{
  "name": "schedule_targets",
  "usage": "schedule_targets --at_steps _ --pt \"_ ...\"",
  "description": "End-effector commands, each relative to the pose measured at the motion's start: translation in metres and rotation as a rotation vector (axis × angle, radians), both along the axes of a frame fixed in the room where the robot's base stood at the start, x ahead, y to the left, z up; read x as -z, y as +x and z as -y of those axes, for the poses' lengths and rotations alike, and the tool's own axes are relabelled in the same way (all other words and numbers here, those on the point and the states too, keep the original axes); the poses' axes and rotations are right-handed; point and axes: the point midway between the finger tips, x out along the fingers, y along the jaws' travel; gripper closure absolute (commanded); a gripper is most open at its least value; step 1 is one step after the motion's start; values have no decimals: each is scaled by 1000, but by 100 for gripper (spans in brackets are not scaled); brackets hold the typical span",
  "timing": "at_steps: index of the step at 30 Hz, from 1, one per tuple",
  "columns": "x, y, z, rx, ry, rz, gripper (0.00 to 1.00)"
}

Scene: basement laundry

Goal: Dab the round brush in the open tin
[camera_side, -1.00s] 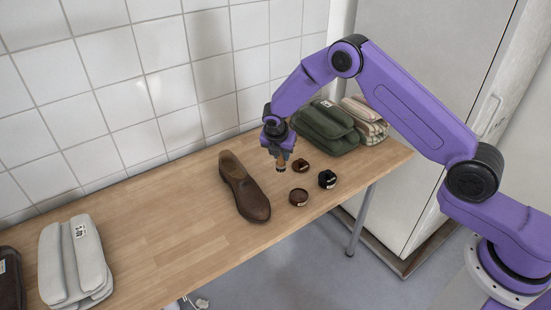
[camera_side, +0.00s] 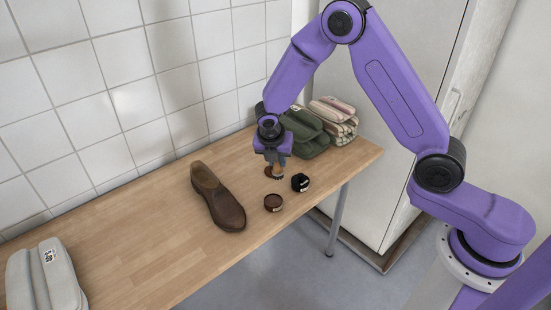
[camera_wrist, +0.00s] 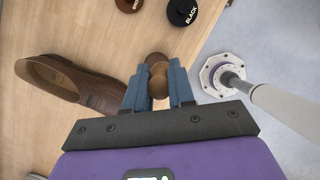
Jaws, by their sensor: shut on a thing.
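My gripper (camera_side: 275,158) points down, shut on the round brush (camera_side: 277,172). The brush's wooden handle (camera_wrist: 158,82) stands between the fingers in the wrist view; its bristles face down. A dark brown round tin or lid (camera_side: 268,170) is partly hidden behind the brush. I cannot tell whether the bristles touch it. A black tin (camera_side: 300,183) stands to the right, labelled BLACK in the wrist view (camera_wrist: 182,12). Which tin is open is unclear.
A brown leather shoe (camera_side: 218,197) lies left of the tins. Green folded cloth (camera_side: 303,133) and striped cloth (camera_side: 335,114) are stacked behind. Grey folded cloth (camera_side: 45,275) lies at far left. The wooden table (camera_side: 140,255) is clear at left; its right edge is near the tins.

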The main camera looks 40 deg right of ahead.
Motion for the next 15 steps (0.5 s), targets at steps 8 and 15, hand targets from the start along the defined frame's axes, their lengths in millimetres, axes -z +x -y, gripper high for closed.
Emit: schedule_targets --at_steps 8,15 --pt "19 23 -6 4 -75 -150 100" --pt "31 28 -16 1 -125 -249 100"
